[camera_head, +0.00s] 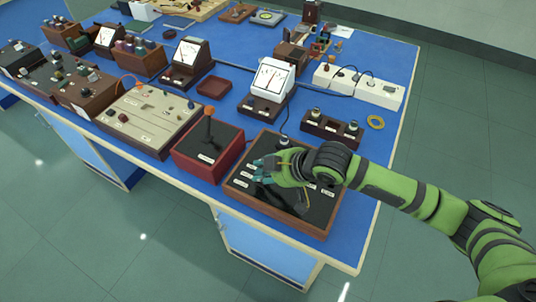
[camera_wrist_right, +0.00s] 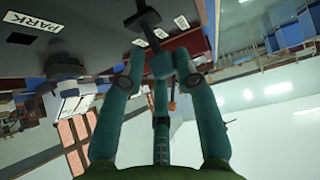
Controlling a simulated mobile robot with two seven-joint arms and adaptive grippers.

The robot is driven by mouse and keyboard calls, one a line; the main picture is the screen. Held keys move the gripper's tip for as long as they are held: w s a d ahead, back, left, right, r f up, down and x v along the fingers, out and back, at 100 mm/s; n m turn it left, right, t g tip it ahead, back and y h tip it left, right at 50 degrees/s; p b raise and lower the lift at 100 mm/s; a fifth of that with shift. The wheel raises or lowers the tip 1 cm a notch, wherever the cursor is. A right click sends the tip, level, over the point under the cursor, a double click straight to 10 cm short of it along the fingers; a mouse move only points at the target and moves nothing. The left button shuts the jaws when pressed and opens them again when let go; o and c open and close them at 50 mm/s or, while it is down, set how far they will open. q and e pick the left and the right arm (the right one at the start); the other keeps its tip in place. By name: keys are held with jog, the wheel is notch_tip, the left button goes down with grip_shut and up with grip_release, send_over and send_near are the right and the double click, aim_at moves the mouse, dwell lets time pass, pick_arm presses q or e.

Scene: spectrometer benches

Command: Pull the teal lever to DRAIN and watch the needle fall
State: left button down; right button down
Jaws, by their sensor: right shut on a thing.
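My right gripper (camera_head: 262,170) is over the black panel in the brown frame (camera_head: 280,217) near the table's front right. Its fingers are closed together on the teal lever (camera_wrist_right: 161,66), whose teal end shows between the fingertips in the right wrist view, with a dark shaft beyond. In the head view the fingers and hand largely hide the lever. A PARK label (camera_wrist_right: 35,23) shows on the dark panel; I cannot read DRAIN on any label. The white needle meter (camera_head: 274,76) stands behind the panel; its needle's reading is too small to tell. My left gripper is not in view.
A red box with an orange-tipped lever (camera_head: 208,145) stands close left of the panel. A beige control box (camera_head: 150,117) is further left. A dark block with knobs (camera_head: 331,129), a yellow ring (camera_head: 375,122) and a white power strip (camera_head: 360,86) lie behind my right arm.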

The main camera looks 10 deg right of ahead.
jog(key=shift+s+a+n+t+h+p, duration=0.3)
jog(key=shift+s+a+n+t+p, duration=0.2)
jog(key=shift+s+a+t+p, duration=0.25)
jog(key=shift+s+a+f+n+t+h, duration=0.25)
jog(key=shift+s+f+n+t+h, duration=0.2)
jog(key=shift+t, duration=0.2)
jog(key=shift+s, duration=0.1)
jog(key=shift+s+f, duration=0.1)
jog(key=shift+f, duration=0.05)
jog(key=c, duration=1.1)
grip_release()
jog(key=shift+a, duration=0.1)
